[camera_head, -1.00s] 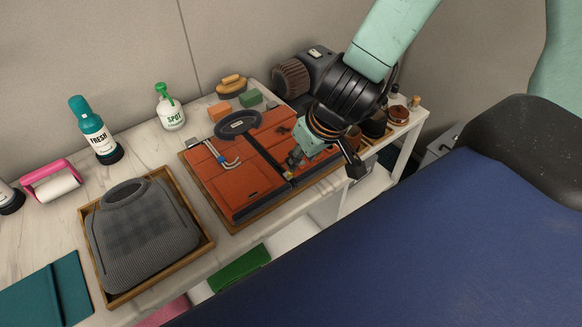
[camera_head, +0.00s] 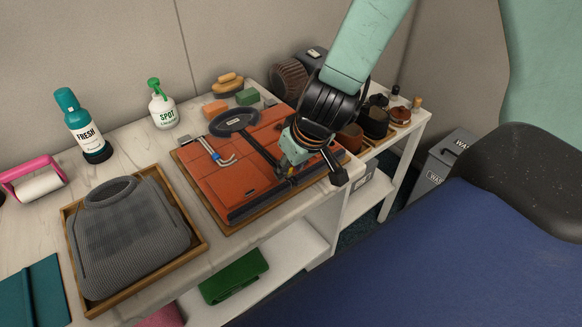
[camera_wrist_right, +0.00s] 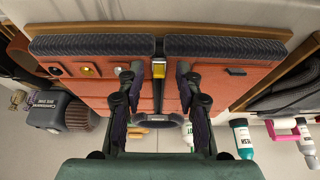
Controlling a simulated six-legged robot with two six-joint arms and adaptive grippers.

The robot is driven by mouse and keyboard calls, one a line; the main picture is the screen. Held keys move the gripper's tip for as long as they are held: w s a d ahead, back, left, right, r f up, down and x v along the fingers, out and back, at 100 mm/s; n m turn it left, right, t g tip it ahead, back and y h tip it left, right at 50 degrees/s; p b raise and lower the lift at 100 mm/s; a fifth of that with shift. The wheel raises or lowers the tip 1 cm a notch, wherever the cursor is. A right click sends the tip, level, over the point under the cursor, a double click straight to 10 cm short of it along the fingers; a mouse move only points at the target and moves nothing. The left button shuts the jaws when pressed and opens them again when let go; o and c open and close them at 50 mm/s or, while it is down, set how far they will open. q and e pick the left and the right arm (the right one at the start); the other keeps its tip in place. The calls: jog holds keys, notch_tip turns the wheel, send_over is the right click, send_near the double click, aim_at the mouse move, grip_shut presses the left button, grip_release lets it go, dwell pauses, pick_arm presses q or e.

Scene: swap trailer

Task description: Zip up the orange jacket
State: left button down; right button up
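The orange jacket (camera_head: 222,183) lies flat on a wooden board (camera_head: 180,165), its dark collar (camera_head: 234,122) toward the wall. In the right wrist view its two dark ribbed hem halves (camera_wrist_right: 90,46) have a gap between them. A yellow zipper pull (camera_wrist_right: 158,68) sits near the hem on the dark centre strip. My right gripper (camera_head: 286,177) is low over the jacket's front near the hem. In the right wrist view its fingers (camera_wrist_right: 157,72) are apart, one on each side of the pull, with nothing visibly clamped. My left gripper is not in view.
A bent metal piece with a blue part (camera_head: 212,153) lies by the jacket's left sleeve. A grey folded knit (camera_head: 130,235) lies in a wooden tray (camera_head: 190,257). Spray bottles, brushes and jars stand along the wall. A blue padded surface (camera_head: 440,250) fills the lower right.

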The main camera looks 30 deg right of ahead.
jog(key=shift+s+d+r, duration=0.1)
jog(key=shift+s+d, duration=0.05)
jog(key=shift+s, duration=0.05)
jog(key=shift+c, duration=1.1)
jog(key=shift+w, duration=0.1)
grip_shut()
